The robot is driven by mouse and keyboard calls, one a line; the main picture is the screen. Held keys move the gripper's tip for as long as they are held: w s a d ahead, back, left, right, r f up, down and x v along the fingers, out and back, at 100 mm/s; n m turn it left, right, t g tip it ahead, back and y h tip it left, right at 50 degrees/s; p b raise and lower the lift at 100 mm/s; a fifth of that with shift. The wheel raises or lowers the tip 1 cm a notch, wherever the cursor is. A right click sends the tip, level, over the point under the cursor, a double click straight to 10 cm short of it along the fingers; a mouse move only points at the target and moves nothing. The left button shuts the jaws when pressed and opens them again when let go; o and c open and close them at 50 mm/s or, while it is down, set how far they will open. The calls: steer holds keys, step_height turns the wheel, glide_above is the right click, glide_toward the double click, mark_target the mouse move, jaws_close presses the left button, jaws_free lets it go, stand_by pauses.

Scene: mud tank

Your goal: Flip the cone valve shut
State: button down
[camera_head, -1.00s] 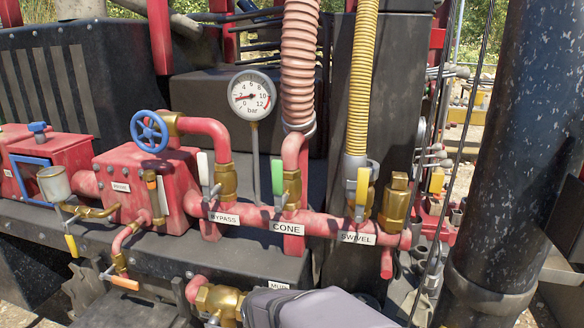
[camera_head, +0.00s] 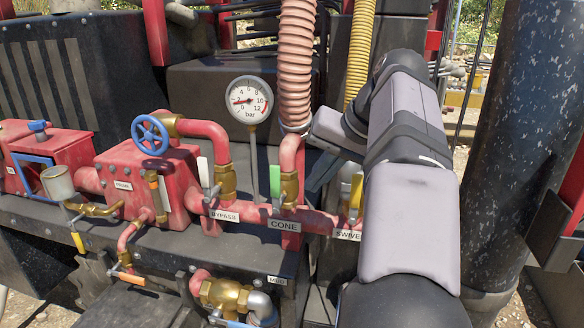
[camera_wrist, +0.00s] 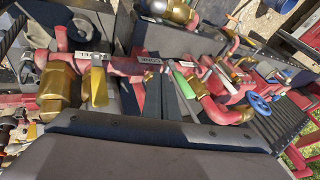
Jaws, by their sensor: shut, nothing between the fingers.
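The cone valve's green handle (camera_head: 275,178) stands upright beside its brass body (camera_head: 289,187), above the CONE label (camera_head: 284,226) and in line with the vertical red pipe. In the wrist view the green handle (camera_wrist: 184,84) lies just right of my gripper (camera_wrist: 163,80), near the CONE label (camera_wrist: 149,61). My gripper is shut and empty. Its dark fingers point towards the manifold and appear apart from the handle. In the head view the gripper (camera_head: 315,184) is to the right of the cone valve, partly hidden behind my wrist.
The bypass valve's white handle (camera_head: 203,172) stands left of the cone valve. The swivel valve's yellow handle (camera_head: 356,190) is to the right, partly covered by my arm. A pink ribbed hose (camera_head: 298,65) rises above the cone valve. A pressure gauge (camera_head: 249,100) stands behind.

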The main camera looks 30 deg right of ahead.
steer(key=w+d+v, duration=0.1)
steer(key=v, duration=0.6)
steer(key=shift+r+m+t+h, duration=0.35)
steer(key=shift+m+t+h, duration=0.05)
steer(key=shift+w+f, duration=0.1)
steer(key=shift+w, duration=0.1)
steer(key=p, duration=0.3)
glide_toward(275, 191)
step_height(275, 191, down, 3)
steer(key=w+d, duration=0.2)
steer(key=d, duration=0.1)
steer(key=shift+w+a+f, duration=0.2)
steer(key=shift+w+a, duration=0.35)
steer(key=shift+a, duration=0.1)
